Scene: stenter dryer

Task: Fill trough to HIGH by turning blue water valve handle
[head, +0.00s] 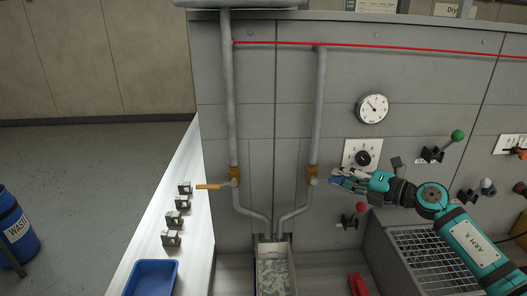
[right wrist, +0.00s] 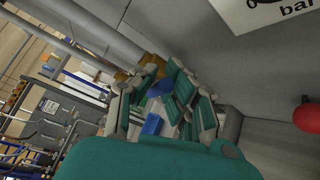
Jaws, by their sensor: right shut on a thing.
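The right pipe carries a brass valve (head: 313,173). Its blue handle (right wrist: 152,124) shows between my fingers in the right wrist view, partly hidden by them. My right gripper (head: 338,175) is beside this valve, shut on the blue handle. The trough (head: 273,247) is a narrow box below the spot where the two pipes meet; its content looks pale and mottled, and I cannot read a level mark. The left pipe has a brass valve (head: 234,173) with a yellow handle (head: 208,187) pointing left. My left gripper is not in view.
A round gauge (head: 373,108) and a black knob (head: 362,157) are on the panel above my right gripper. A red-knobbed lever (head: 354,215) is just below it, and a green-knobbed lever (head: 445,146) to the right. A blue tray (head: 151,279) lies on the white ledge.

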